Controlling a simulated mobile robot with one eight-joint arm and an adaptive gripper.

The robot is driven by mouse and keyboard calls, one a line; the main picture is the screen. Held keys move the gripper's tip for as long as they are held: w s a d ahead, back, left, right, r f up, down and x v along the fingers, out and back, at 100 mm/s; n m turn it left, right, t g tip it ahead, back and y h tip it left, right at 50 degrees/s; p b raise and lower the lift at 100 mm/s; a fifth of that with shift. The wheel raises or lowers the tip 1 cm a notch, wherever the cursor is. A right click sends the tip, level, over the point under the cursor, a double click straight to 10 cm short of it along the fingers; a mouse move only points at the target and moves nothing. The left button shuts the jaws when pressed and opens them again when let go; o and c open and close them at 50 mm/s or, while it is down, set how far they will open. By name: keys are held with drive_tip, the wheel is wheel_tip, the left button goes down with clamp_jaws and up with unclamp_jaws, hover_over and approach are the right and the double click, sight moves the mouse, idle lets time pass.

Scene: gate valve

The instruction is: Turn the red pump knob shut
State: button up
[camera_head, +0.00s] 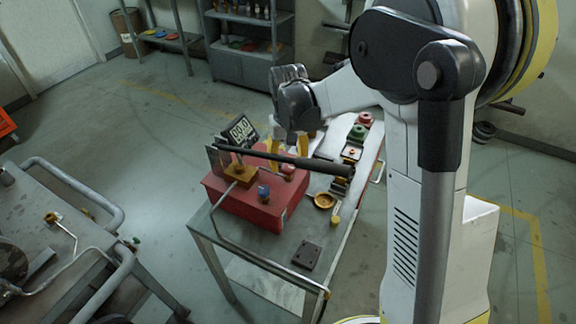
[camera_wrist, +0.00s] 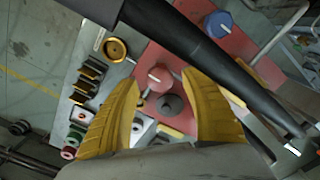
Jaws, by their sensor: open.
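The red pump box (camera_head: 240,204) sits on the metal table. A red knob (camera_head: 288,170) is on its top; it also shows in the wrist view (camera_wrist: 158,77), with a dark grey round part (camera_wrist: 171,104) just below it. A blue knob (camera_head: 264,192) is on the same box and shows at the top of the wrist view (camera_wrist: 219,24). My gripper (camera_head: 288,149) is open above the box, fingers pointing down. In the wrist view its yellow fingers (camera_wrist: 160,88) lie on either side of the red knob. Contact with the knob cannot be told.
A dark bar (camera_head: 315,166) crosses close to my gripper and above the box. A small display (camera_head: 241,131) stands behind the box. A brass dish (camera_head: 324,201), a dark plate (camera_head: 306,255) and several small coloured parts (camera_head: 357,133) lie on the table. A second table (camera_head: 60,250) stands left.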

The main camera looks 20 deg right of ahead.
sight(287, 167)
wheel_tip(287, 167, up, 11)
drive_tip(key=shift+a+f, duration=0.1)
drive_tip(key=shift+f, duration=0.05)
idle(0.5)
